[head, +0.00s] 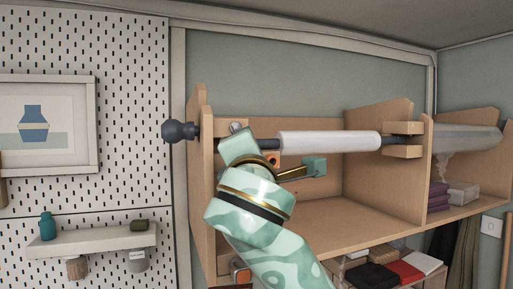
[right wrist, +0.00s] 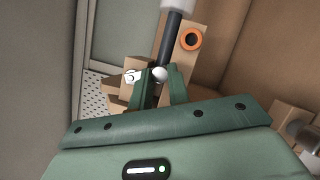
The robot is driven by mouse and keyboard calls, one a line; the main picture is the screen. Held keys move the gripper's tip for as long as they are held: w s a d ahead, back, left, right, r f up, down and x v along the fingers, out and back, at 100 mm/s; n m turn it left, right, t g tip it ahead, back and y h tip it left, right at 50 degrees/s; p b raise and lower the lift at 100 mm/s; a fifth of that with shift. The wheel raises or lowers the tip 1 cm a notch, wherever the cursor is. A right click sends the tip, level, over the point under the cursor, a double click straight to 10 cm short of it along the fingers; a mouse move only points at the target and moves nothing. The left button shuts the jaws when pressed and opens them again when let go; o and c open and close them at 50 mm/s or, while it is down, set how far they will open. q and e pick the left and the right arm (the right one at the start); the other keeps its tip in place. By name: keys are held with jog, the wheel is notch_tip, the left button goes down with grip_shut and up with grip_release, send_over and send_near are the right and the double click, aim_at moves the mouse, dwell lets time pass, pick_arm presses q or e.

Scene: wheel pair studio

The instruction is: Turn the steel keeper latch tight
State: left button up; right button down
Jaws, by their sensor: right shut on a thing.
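The steel keeper latch (head: 236,127) shows as a small round knob at the left wooden bracket, next to the dark bar of the white roll (head: 330,141). In the right wrist view its pale knob (right wrist: 160,74) sits between the two green fingertips. My right gripper (head: 237,136) is at this bracket, shut on the knob. The gripper body hides most of the latch in the head view, so I cannot tell its turn. A pale metal piece (right wrist: 132,76) shows left of the fingers. My left gripper is in neither view.
A dark round knob (head: 180,131) sticks out left of the wooden shelf unit (head: 203,200). An orange ring (right wrist: 191,40) is close beyond my fingers. The right bracket (head: 403,141) carries the bar's other end.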

jog(key=shift+s+a+f+m+g+h+p, duration=0.1)
jog(key=shift+a+m+g+p, duration=0.1)
jog(key=shift+m+p, duration=0.25)
jog(key=shift+s+a+r+m+g+h+p, duration=0.1)
jog(key=shift+a+m+g+p, duration=0.15)
jog(key=shift+m, duration=0.45)
jog(key=shift+a+f+m+g+h+p, duration=0.1)
jog(key=shift+a+m+g+p, duration=0.05)
jog(key=shift+m+p, duration=0.35)
jog(key=c, duration=1.3)
grip_release()
jog(key=shift+s, duration=0.15)
